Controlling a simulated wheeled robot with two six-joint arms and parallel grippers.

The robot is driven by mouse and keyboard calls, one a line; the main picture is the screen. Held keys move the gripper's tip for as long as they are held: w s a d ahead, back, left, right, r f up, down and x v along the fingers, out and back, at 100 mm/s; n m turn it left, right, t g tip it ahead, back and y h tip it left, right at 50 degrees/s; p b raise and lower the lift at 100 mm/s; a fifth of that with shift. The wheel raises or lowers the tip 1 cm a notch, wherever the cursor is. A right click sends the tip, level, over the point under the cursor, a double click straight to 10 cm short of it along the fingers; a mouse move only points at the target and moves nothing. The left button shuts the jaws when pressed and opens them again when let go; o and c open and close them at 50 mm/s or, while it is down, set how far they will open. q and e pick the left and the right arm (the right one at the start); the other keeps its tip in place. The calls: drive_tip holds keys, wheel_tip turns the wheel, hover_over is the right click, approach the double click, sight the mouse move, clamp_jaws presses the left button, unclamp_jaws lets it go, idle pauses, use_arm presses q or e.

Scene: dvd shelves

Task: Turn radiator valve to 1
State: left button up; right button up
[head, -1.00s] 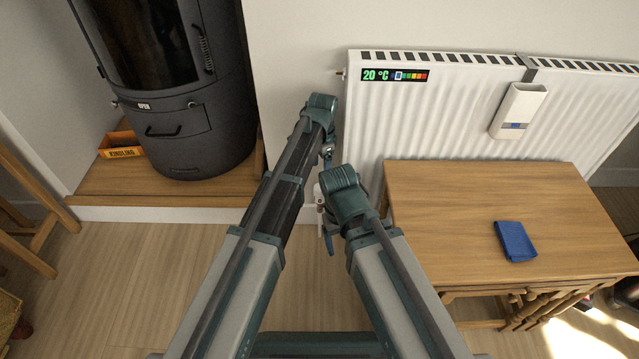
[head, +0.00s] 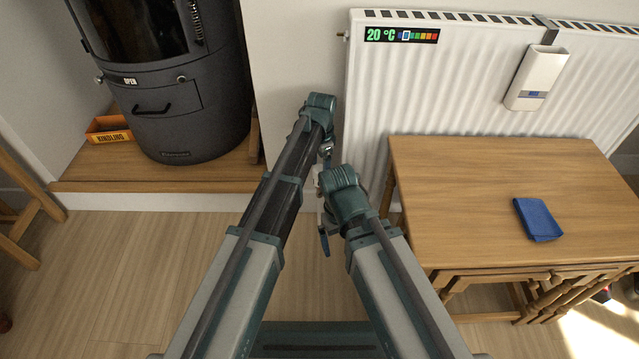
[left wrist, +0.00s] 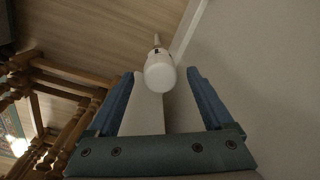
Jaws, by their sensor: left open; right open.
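The radiator valve (left wrist: 160,72) is a rounded white knob in the left wrist view, with a thin pipe beyond it. My left gripper (left wrist: 165,74) is open, and the valve appears between its blue fingertips, with a gap at each side. Whether it lies between them in depth I cannot tell. In the head view my left gripper (head: 326,155) is beside the radiator's left edge, largely hidden by my arms. My right gripper (head: 324,235) is lower, partly hidden by its own wrist. The white radiator (head: 450,85) carries a display (head: 401,35) reading 20 °C.
A wooden table (head: 460,190) with a blue cloth (head: 537,219) stands right of my arms. A dark stove (head: 175,105) and an orange kindling box (head: 108,130) stand on a wooden plinth (head: 150,178) at left. A white box (head: 537,77) hangs on the radiator.

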sight(319, 175)
use_arm(q)
wheel_tip(319, 175, down, 4)
drive_tip(key=b, duration=0.3)
drive_tip(key=shift+f, duration=0.15)
drive_tip(key=shift+c, duration=0.2)
clamp_jaws()
drive_tip(key=n, duration=1.1)
drive_tip(key=shift+n, duration=0.3)
idle(0.5)
